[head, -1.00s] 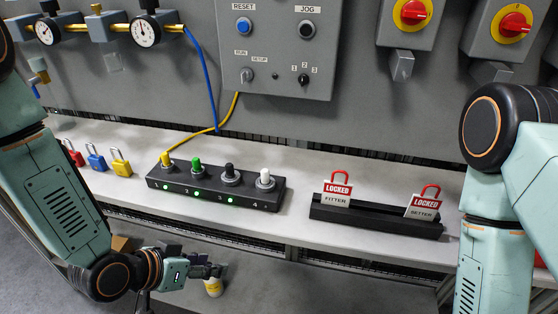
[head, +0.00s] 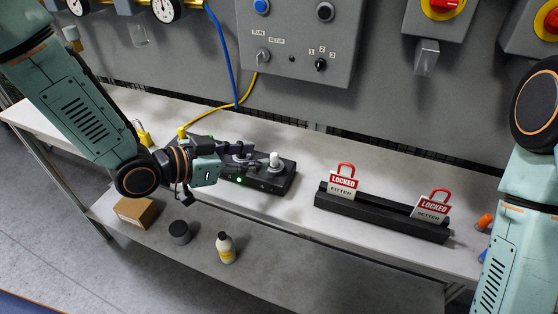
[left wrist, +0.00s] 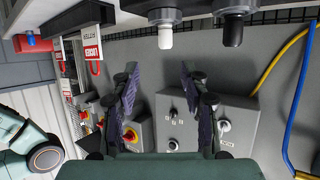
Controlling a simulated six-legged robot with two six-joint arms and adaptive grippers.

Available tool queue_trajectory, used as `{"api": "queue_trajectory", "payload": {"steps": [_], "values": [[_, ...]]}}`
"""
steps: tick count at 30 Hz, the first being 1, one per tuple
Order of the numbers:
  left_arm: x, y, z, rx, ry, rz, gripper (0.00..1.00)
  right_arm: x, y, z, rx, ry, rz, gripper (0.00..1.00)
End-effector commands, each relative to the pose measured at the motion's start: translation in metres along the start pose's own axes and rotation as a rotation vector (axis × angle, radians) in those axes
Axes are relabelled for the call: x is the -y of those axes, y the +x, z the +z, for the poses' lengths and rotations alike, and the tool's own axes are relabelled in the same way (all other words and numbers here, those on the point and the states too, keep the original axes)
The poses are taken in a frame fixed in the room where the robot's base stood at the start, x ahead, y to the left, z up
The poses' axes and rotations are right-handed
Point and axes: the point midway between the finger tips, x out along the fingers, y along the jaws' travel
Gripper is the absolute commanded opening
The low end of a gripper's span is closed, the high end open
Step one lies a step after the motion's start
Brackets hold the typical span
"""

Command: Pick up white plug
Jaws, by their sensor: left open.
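The white plug (head: 274,160) stands upright at the right end of the black block (head: 279,181). It also shows at the top of the left wrist view (left wrist: 165,36), with the black plug (left wrist: 232,30) to its right. My left gripper (head: 246,151) is open and empty. In the head view its fingers reach over the block from the left, pointing toward the white plug, with a small gap visible. In the left wrist view its two fingers (left wrist: 158,78) stand apart, below the white plug in the picture. My left gripper and wrist hide most of the block's left half. My right gripper is not in view.
A black rack (head: 380,213) with two red LOCKED tags stands on the bench to the right. An orange object (head: 485,222) lies near my right arm. A yellow plug (head: 182,132) shows behind my left wrist. A bottle (head: 225,247) stands on the lower shelf.

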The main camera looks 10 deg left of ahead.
Motion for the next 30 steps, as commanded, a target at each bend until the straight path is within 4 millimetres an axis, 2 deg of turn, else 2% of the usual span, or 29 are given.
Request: {"api": "queue_trajectory", "payload": {"steps": [5, 16, 26, 30], "values": [[-0.001, 0.011, 0.003, 0.004, 0.001, 0.000, 0.45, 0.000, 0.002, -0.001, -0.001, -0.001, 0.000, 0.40], [-0.001, 0.053, 0.006, 0.003, 0.002, 0.000, 0.45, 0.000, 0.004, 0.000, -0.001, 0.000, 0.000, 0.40], [0.000, 0.057, 0.006, 0.000, -0.002, -0.001, 0.45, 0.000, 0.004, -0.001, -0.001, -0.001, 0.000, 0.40], [0.000, 0.057, 0.006, 0.001, -0.001, -0.001, 0.33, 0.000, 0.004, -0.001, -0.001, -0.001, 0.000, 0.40]]}}
